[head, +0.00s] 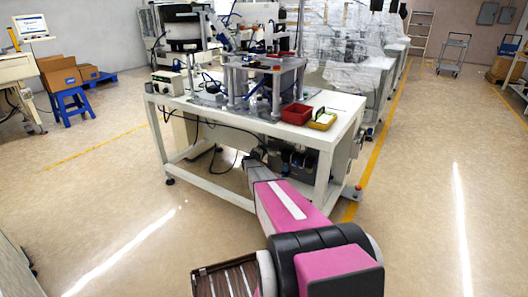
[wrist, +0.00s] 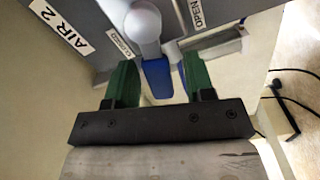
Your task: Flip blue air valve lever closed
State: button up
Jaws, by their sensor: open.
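The blue air valve lever (wrist: 157,76) shows in the wrist view, hanging from a rounded pale grey valve hub (wrist: 143,22). Its blue end lies between the two green fingers of my open gripper (wrist: 159,68), nearer the left finger, with a visible gap to it. A second narrow blue piece shows close to the right finger; I cannot tell whether it is part of the lever or a reflection. A "CLOSED" label (wrist: 119,41) is left of the hub and an "OPEN" label (wrist: 197,13) is right of it. In the head view the lever is hidden.
An "AIR 2" label (wrist: 63,33) is on the grey panel. My arm reaches low beneath the front edge of the white workbench (head: 230,115). A red bin (head: 297,114) and a yellow tray (head: 322,121) stand on top. Dark cables (wrist: 290,95) hang at right.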

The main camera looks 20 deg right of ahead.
jog(key=v, duration=1)
jog(key=shift+s+a, duration=0.25)
jog(key=shift+w+f, duration=0.15)
jog(key=c, duration=0.8)
jog(key=f+n+h, duration=0.1)
jog(key=n, duration=0.1)
jog(key=w+d+f+n+h, duration=0.1)
jog(key=n, duration=0.1)
jog(key=w+f+n+h, duration=0.1)
jog(key=f+n+h, duration=0.1)
jog(key=shift+w+d, duration=0.25)
jog(key=shift+d, duration=0.05)
grip_shut()
notch_tip(320, 180, down, 6)
jog(key=w+a+n+h, duration=0.1)
jog(key=n+h, duration=0.4)
jog(key=n, duration=0.2)
jog(key=w+d+r+n+h, duration=0.1)
jog(key=w+d+r, duration=0.2)
jog(key=d+r, duration=0.3)
jog(key=shift+r, duration=0.45)
